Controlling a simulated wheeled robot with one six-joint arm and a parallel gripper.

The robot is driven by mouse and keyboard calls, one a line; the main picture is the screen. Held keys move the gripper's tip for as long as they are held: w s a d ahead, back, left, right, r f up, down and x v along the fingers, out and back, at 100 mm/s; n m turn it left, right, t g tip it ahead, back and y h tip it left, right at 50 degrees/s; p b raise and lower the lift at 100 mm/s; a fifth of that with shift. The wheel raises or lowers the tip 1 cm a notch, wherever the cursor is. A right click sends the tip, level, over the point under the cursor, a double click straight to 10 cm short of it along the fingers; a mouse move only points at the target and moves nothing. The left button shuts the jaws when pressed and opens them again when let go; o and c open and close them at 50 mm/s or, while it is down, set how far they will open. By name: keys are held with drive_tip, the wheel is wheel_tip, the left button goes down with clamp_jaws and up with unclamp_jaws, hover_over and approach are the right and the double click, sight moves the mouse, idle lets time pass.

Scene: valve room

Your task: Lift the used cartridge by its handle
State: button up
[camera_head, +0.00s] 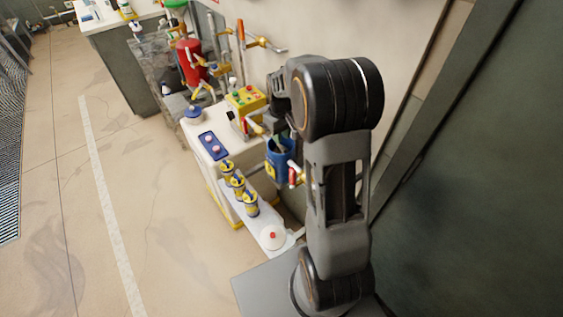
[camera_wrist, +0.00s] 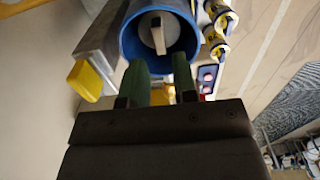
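A blue cylindrical housing (camera_head: 282,162) with a yellow label stands beside the white bench in the head view. In the head view my arm partly covers this area.
Three yellow-and-blue cartridges (camera_head: 238,186) stand in a row on the white shelf. A blue tray (camera_head: 210,141) with pale round pieces and a yellow button box (camera_head: 245,98) are near. A white disc (camera_head: 271,239) with a red knob lies at the shelf's front. Open floor lies left.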

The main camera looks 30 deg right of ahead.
sight(282, 147)
drive_tip(key=shift+f+p, duration=0.6)
drive_tip(key=shift+f, duration=2.65)
drive_tip(key=shift+c, duration=0.4)
clamp_jaws()
drive_tip(key=shift+d, duration=0.1)
